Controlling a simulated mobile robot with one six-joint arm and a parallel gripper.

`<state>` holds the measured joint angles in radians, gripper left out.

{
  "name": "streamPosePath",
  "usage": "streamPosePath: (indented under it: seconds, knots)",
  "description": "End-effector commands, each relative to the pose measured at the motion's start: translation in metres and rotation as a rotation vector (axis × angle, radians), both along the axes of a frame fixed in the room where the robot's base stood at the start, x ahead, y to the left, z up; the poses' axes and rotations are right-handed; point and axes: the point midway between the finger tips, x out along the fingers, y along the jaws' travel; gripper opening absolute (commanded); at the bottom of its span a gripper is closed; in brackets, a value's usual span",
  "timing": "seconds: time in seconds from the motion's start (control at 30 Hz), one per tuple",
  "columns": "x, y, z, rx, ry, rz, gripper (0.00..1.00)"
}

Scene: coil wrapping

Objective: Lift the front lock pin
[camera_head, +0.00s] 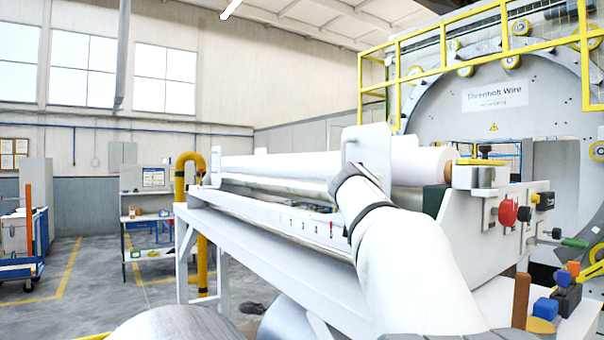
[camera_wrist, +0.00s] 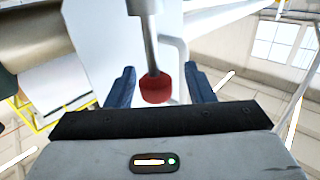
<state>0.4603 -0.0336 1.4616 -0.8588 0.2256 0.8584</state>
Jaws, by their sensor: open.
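In the wrist view a grey pin (camera_wrist: 150,45) with a red knob (camera_wrist: 157,89) runs down between the fingers of my gripper (camera_wrist: 159,74). The two blue fingers are open, one on each side of the red knob, with gaps showing. A white plate (camera_wrist: 95,45) lies behind the pin. In the head view my white arm reaches up towards a white upright plate (camera_head: 366,146) beside the roll, and my gripper and this pin are hidden there.
A white roll (camera_head: 280,164) lies along the white machine frame (camera_head: 262,238). A red knob (camera_head: 508,213) and a green handle (camera_head: 574,242) are on the right end. The large ring (camera_head: 470,122) stands behind yellow rails. Open floor lies at left.

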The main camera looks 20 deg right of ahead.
Motion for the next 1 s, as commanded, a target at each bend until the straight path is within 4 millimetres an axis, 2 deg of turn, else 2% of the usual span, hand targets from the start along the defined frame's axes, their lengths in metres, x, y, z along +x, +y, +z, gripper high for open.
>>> streamPosePath:
  seconds: [0.13,0.4,1.0]
  knots:
    - [0.0057,-0.0076,0.0024,-0.003,-0.002,-0.004,0.48]
    - [0.0055,-0.0102,0.0017,-0.003,0.000,-0.010,0.48]
    - [0.0045,-0.0099,0.0021,-0.004,0.000,-0.012,0.00]
